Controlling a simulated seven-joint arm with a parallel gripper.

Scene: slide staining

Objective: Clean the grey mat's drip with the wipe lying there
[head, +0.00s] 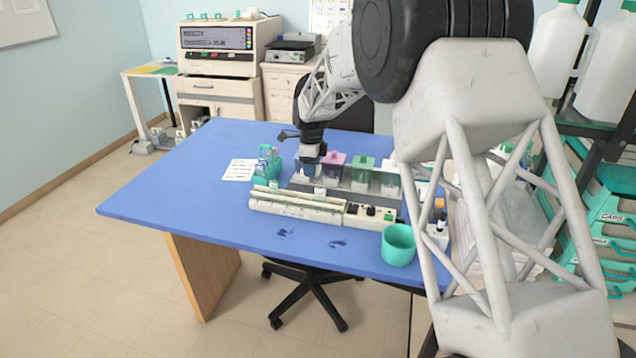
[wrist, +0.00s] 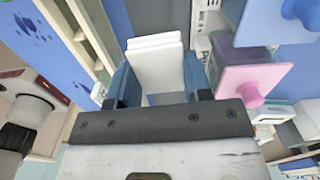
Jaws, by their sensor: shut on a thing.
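My gripper (wrist: 157,72) is shut on a white, folded, pad-like wipe (wrist: 155,60), seen between its blue fingers in the wrist view. In the head view my gripper (head: 311,166) is over the blue table, at the left end of the row of lidded jars. A dark grey surface (wrist: 175,14) lies beyond the wipe and may be the grey mat. In the head view a grey strip (head: 345,186) runs under the jars. I see no drip on the grey. Dark blue stains (head: 284,233) (head: 338,244) mark the blue table's front part.
Jars with pink (head: 334,159) and green (head: 363,163) lids stand right of my gripper. A teal rack (head: 268,168) stands to its left, by a white sheet (head: 239,170). A long cream tray (head: 297,206) lies in front. A teal cup (head: 398,245) stands near the front edge. The table's left is clear.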

